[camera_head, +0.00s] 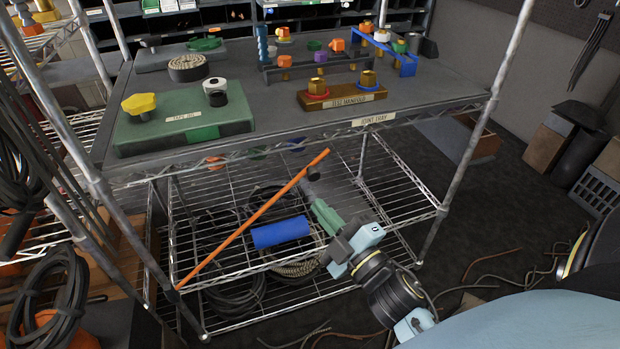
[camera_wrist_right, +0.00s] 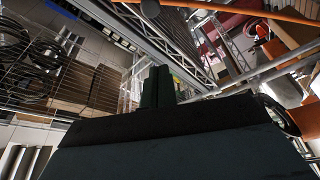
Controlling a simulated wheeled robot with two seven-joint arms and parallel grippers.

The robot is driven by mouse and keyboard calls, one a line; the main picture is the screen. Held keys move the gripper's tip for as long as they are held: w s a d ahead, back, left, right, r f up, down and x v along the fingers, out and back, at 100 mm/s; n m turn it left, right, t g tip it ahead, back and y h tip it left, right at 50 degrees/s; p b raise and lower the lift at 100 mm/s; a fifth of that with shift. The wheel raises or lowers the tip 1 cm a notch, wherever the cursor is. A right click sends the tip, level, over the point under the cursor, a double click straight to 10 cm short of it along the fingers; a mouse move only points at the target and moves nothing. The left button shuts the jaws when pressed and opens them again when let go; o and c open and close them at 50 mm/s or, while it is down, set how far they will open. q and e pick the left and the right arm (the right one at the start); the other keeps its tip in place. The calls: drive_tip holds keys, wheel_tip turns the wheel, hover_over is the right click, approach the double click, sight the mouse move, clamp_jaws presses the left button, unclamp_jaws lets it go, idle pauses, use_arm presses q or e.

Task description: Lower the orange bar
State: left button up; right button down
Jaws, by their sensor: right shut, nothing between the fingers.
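The orange bar (camera_head: 253,220) slants across the front of the wire rack in the head view, its low end at the left post and its raised end at the right, just under the tabletop. A dark round knob (camera_head: 313,173) shows near its raised end. My right gripper (camera_head: 315,204) is shut and empty, just below the knob and right of the bar, apart from the bar. In the right wrist view the closed fingers (camera_wrist_right: 157,87) point up, and the bar (camera_wrist_right: 262,13) crosses the top right, clear of them. The knob (camera_wrist_right: 150,8) is at the top edge. My left gripper is not in view.
A blue cylinder (camera_head: 281,233) and coiled cables lie on the wire shelf behind the bar. The workbench top (camera_head: 250,78) above holds several fittings and blocks. The rack's right post (camera_head: 465,160) stands to the right. Loose cables lie on the floor.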

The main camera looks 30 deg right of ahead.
drive_tip(key=shift+w, duration=0.15)
drive_tip(key=w+r, duration=0.2)
drive_tip(key=w, duration=0.8)
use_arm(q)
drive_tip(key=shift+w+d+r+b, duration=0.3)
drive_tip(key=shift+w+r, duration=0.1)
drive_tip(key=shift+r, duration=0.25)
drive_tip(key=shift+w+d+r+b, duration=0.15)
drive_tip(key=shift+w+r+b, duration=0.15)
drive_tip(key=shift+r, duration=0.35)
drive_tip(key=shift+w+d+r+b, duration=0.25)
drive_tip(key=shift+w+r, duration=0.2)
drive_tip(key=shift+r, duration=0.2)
use_arm(e)
drive_tip(key=shift+s+d+f, duration=0.35)
drive_tip(key=shift+d+f, duration=0.25)
drive_tip(key=shift+d, duration=0.1)
drive_tip(key=shift+s+d+f, duration=0.3)
drive_tip(key=shift+d+f, duration=0.25)
drive_tip(key=shift+d, duration=0.15)
drive_tip(key=shift+f, duration=0.1)
